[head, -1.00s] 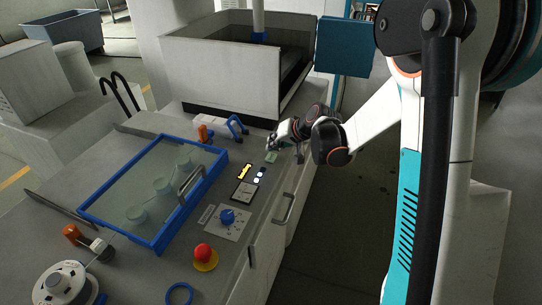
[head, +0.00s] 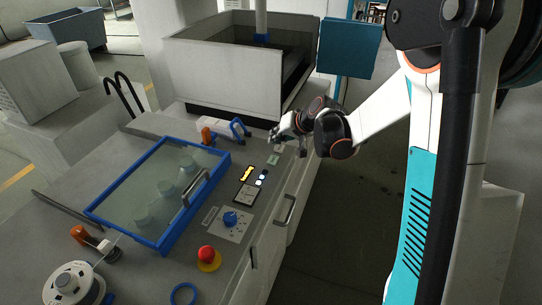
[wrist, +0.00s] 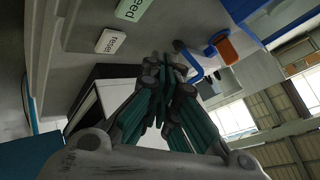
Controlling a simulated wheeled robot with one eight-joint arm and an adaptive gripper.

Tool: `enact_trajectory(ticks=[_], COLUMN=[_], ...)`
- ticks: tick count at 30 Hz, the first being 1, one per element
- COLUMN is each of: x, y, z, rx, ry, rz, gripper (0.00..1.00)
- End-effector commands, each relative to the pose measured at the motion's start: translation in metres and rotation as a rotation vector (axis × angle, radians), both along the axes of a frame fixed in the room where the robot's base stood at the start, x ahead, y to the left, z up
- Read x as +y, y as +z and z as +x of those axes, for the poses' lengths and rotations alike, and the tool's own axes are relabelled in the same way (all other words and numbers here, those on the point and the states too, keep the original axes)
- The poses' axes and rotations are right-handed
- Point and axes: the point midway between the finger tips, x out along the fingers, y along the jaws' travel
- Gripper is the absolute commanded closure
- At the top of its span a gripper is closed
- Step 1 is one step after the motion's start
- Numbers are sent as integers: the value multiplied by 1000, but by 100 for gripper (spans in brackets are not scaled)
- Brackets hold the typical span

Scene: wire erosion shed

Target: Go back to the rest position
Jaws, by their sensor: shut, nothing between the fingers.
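My gripper (head: 277,139) is shut and empty. In the head view it hangs just above the far right end of the grey machine bench (head: 190,262), close to a small green label or button (head: 273,160). In the wrist view its fingers (wrist: 168,68) come together in the middle of the picture. Two buttons show near it there, a green one marked "eed" (wrist: 133,8) and a pale one marked "reset" (wrist: 110,41).
A blue-framed clear cover (head: 152,190) lies on the bench. A red emergency button (head: 207,254), a blue knob (head: 230,218) and an orange-and-blue clamp (head: 208,135) stand nearby. The white tank (head: 222,72) rises behind. Open floor (head: 345,235) lies to the right.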

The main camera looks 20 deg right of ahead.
Motion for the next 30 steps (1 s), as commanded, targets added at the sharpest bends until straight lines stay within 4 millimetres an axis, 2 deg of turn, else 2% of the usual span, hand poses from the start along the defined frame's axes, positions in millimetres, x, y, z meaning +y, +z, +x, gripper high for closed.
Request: enact_trajectory(ticks=[7,11,21,30], x=[1,5,18,23], y=[4,22,84,114], z=[-3,-20,-106,-193], rx=[1,7,26,36], ry=[1,7,32,54], rz=[-6,-35,-173,-300], gripper=[100,100,100,100])
